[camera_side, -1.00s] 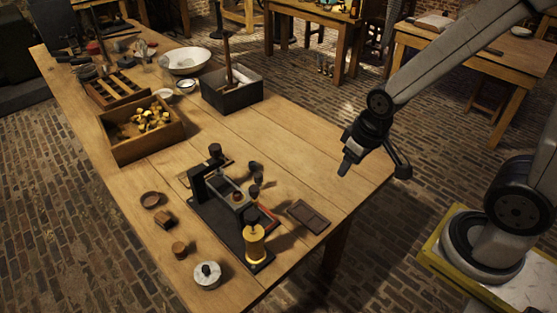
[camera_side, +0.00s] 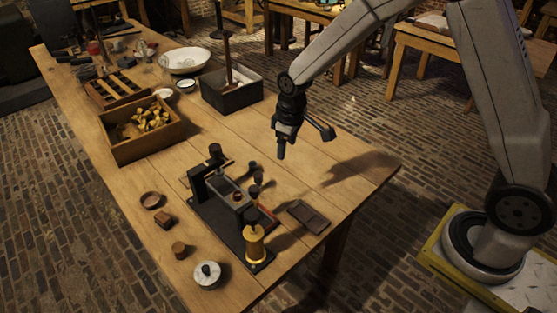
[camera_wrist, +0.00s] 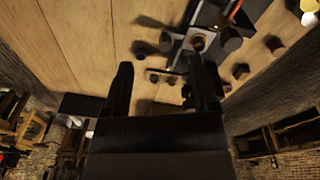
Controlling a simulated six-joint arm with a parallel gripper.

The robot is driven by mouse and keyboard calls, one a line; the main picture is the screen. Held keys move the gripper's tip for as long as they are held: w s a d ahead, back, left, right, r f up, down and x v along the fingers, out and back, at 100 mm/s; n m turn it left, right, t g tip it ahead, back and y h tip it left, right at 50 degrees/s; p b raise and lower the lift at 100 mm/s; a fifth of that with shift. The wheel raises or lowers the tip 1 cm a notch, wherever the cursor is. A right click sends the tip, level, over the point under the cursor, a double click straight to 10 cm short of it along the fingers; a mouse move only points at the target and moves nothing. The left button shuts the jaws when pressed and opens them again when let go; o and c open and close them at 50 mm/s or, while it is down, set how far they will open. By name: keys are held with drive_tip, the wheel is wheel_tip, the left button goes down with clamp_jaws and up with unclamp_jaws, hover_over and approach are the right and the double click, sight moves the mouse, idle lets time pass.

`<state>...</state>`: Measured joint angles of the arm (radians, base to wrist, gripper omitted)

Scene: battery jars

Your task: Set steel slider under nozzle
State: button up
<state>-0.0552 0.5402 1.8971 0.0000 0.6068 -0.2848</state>
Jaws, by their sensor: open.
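The nozzle is too small to make out. My gripper (camera_side: 281,153) is open and empty, pointing down above the table, behind and right of the fixture. In the wrist view, its two fingers (camera_wrist: 161,64) stand apart, and the right one partly covers the fixture (camera_wrist: 181,52).
A brass cylinder (camera_side: 254,244) stands at the fixture's front end. A dark flat block (camera_side: 308,216) lies to its right. A white-topped round jar (camera_side: 207,275) and small wooden pieces (camera_side: 165,220) lie left. A wooden crate (camera_side: 140,150) and grey box (camera_side: 232,97) stand behind.

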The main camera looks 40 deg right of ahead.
sight(259, 175)
drive_tip(key=w+a+f+n, duration=0.1)
drive_tip(key=w+f, duration=0.1)
drive_tip(key=w, duration=0.1)
drive_tip(key=w+f+n, duration=0.1)
drive_tip(key=w+f, duration=0.1)
drive_tip(key=w+a+f+n+g, duration=0.1)
drive_tip(key=w+f, duration=0.2)
drive_tip(key=shift+w+a, duration=0.3)
drive_tip(key=shift+a, duration=0.05)
drive_tip(key=shift+f, duration=3.9)
clamp_jaws()
